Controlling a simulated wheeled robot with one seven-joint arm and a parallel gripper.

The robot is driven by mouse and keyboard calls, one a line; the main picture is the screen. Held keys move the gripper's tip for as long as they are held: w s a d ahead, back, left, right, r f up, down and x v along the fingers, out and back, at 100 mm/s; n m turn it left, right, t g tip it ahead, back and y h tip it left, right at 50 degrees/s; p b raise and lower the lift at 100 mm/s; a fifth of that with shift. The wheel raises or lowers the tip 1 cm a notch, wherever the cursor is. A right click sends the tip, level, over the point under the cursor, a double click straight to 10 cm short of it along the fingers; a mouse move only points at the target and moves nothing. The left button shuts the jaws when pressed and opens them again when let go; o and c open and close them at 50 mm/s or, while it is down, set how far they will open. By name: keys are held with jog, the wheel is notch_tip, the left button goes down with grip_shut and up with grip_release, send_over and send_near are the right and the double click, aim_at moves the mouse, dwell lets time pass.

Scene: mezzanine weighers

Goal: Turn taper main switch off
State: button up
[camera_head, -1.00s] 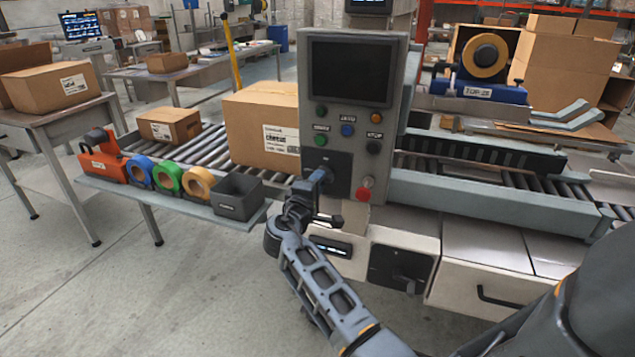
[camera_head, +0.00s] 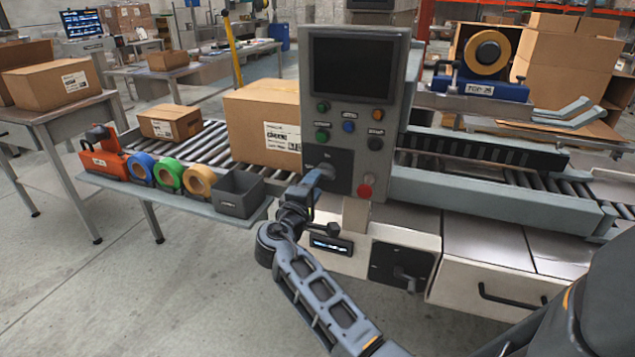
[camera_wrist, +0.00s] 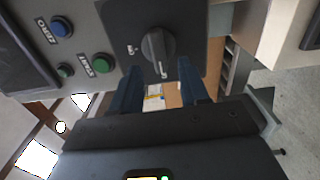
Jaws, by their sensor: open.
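The taper's grey control panel (camera_head: 392,140) stands upright in the middle of the head view. The main switch, a black rotary knob (camera_wrist: 158,48) on a dark square plate (camera_head: 342,170), shows clearly in the wrist view. A white line on the knob points toward the bottom of that picture. My gripper (camera_head: 322,176) is at this plate and hides the knob in the head view. In the wrist view my gripper (camera_wrist: 158,88) is open, its two blue fingers on either side below the knob. I cannot tell whether they touch it.
A red button (camera_head: 365,189) sits just right of the switch plate, with green, blue and black buttons above. A second black rotary handle (camera_head: 404,275) is on the lower cabinet. A grey bin (camera_head: 240,195) and a large carton (camera_head: 262,125) stand to the left.

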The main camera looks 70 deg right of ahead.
jog(key=shift+s+a, duration=0.2)
jog(key=shift+a, duration=1.95)
jog(key=shift+f, duration=0.1)
jog(key=s+a+f+n+t+y, duration=0.35)
jog(key=a+f+t+y, duration=0.2)
jog(key=a+f, duration=0.45)
jog(key=s+a+f+t+y, duration=0.4)
jog(key=s+a+y, duration=0.3)
jog(key=a, duration=0.5)
jog(key=s+a+r+t+y, duration=0.2)
jog(key=s+a+r+y, duration=0.25)
jog(key=s+a, duration=0.55)
jog(key=s+a+r+m+t, duration=0.1)
jog(key=s+r+m, duration=0.1)
jog(key=r, duration=0.3)
jog(key=s+a+r+m+y, duration=0.1)
jog(key=s+r+m, duration=0.1)
jog(key=s+r, duration=0.3)
jog(key=shift+s+a+r+t, duration=0.3)
jog(key=shift+a+r+t, duration=0.1)
jog(key=shift+r, duration=0.4)
jog(key=shift+m, duration=0.25)
